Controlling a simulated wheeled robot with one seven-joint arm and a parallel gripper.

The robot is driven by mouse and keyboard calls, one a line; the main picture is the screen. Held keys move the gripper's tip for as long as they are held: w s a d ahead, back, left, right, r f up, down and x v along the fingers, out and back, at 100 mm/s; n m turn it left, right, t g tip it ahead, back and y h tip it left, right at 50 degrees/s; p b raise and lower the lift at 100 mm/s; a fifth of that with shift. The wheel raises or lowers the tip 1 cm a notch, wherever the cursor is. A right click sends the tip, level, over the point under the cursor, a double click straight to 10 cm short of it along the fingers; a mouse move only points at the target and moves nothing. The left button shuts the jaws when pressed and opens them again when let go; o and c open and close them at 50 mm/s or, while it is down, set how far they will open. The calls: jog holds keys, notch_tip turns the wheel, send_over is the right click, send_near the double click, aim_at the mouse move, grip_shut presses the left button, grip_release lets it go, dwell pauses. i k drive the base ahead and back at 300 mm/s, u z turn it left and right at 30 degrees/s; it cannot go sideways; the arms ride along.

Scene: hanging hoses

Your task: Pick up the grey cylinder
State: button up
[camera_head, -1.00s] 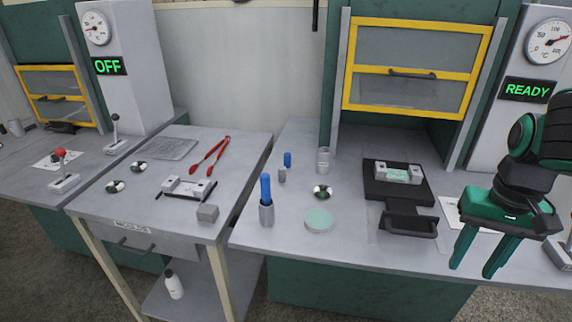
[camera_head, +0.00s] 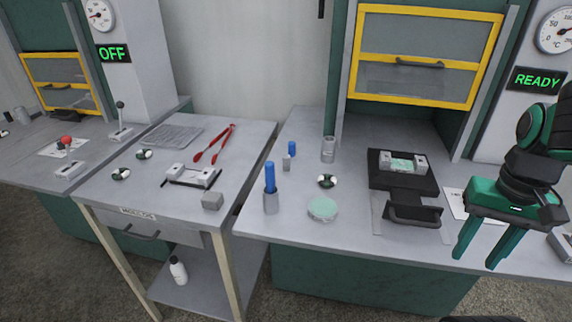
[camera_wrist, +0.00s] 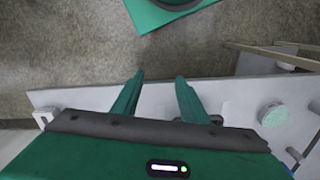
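Several grey round things stand on the right bench, and I cannot tell which is the named grey cylinder. A small grey piece (camera_head: 287,163) stands beside a short blue cylinder (camera_head: 292,148). A taller grey cylinder (camera_head: 328,150) stands to their right. My gripper (camera_head: 475,261) is open and empty, fingers down, at the right near the bench's front edge, well apart from all of these. In the wrist view my open fingers (camera_wrist: 160,77) have nothing between them.
A pale green disc (camera_head: 323,208) and a dark-and-white round piece (camera_head: 327,181) lie nearby. A black fixture (camera_head: 403,172) with a handle lies between these and my gripper.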

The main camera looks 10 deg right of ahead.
aim_at(286, 158)
jog(key=z, duration=1.75)
jog(key=k, duration=2)
jog(key=u, duration=0.7)
jog(key=i, duration=0.95)
jog(key=z, duration=0.05)
